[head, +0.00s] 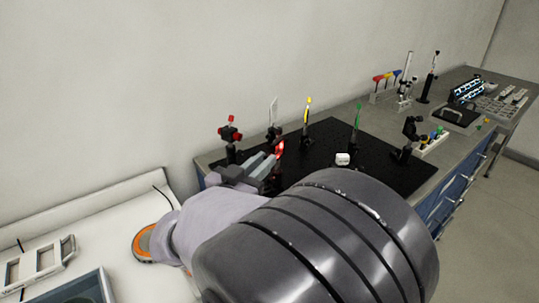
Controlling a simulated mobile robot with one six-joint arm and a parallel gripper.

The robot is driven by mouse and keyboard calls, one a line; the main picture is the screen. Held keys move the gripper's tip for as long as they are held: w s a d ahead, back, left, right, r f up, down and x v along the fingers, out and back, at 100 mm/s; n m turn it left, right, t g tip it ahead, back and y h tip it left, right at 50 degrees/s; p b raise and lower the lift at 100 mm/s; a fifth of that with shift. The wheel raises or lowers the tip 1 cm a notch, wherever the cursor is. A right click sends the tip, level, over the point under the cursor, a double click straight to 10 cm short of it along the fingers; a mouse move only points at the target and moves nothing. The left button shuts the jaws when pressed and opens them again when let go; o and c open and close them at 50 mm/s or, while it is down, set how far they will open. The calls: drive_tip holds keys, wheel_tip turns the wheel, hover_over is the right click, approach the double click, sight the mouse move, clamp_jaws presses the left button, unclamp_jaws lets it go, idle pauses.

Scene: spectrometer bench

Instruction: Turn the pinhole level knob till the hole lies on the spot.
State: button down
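My gripper (262,166) reaches over the left part of the black breadboard (318,136). Its grey fingers point up and right, close to a small red part (279,148) on a dark mount. I cannot tell whether the fingers touch it or are open or shut. A black mount with red knobs (230,133) stands just left of the gripper, upright on a post. A pale upright card or screen (273,110) stands behind. The pinhole, its hole and the light spot cannot be made out at this size. My arm hides the near left of the board.
Posts with a yellow top (308,112) and a green top (357,118) stand on the board. Coloured hex keys (387,78) stand in a rack behind. A white surface (105,235) lies left.

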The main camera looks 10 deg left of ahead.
idle(0.3)
drive_tip(key=shift+f+n+p, duration=0.1)
drive_tip(key=shift+n+p, duration=8.1)
drive_tip(key=shift+n, duration=9.6)
